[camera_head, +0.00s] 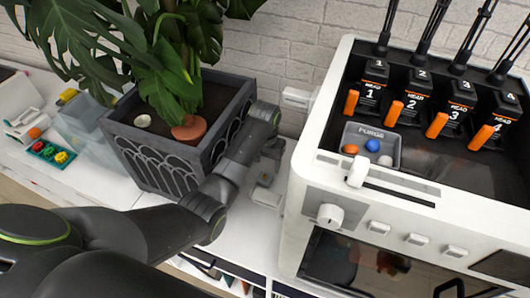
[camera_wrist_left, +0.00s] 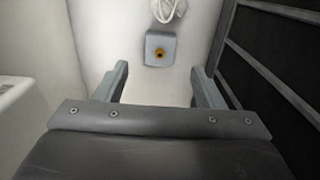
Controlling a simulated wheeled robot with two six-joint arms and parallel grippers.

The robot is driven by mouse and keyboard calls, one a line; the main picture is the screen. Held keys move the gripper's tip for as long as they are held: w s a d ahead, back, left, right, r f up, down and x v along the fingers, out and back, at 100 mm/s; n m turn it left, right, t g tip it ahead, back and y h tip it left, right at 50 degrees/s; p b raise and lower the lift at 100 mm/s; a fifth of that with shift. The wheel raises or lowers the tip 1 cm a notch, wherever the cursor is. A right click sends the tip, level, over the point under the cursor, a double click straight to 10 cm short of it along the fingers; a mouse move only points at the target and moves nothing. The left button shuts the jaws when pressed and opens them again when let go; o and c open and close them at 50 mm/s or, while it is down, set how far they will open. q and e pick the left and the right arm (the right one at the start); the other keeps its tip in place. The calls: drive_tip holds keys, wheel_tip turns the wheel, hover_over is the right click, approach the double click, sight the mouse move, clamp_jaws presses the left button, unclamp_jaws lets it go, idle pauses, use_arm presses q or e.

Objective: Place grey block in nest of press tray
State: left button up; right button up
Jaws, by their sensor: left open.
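In the head view my left gripper (camera_head: 268,172) points down into the gap between the planter and the white machine. There the block cannot be told apart from the fingers. I cannot make out a press tray with a nest in either view. My right gripper is not in view.
A dark grey planter (camera_head: 150,155) with a large leafy plant stands left of the gap. The white machine (camera_head: 300,190), with a grey purge tray (camera_head: 385,158) on top, stands right of it. A white looped item (camera_wrist_left: 170,10) lies beyond the block. The gap is narrow.

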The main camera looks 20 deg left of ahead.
use_arm(q)
wheel_tip(320, 180, up, 4)
drive_tip(key=shift+r, duration=0.1)
drive_tip(key=shift+o, duration=1)
drive_tip(key=shift+r, duration=0.35)
drive_tip(key=shift+o, duration=0.6)
wheel_tip(320, 180, up, 6)
drive_tip(key=m+p, duration=0.3)
drive_tip(key=p, duration=0.1)
drive_tip(key=shift+a+m, duration=0.15)
drive_tip(key=shift+m, duration=0.25)
drive_tip(key=b, duration=0.6)
hover_over(265, 175)
wheel_tip(265, 175, down, 5)
drive_tip(key=shift+m, duration=0.3)
wheel_tip(265, 175, down, 6)
drive_tip(key=shift+s+a+p, duration=0.15)
drive_tip(key=shift+p, duration=0.9)
drive_tip(key=shift+f, duration=1.1)
drive_tip(key=shift+f+p, duration=0.45)
drive_tip(key=shift+f, duration=1.55)
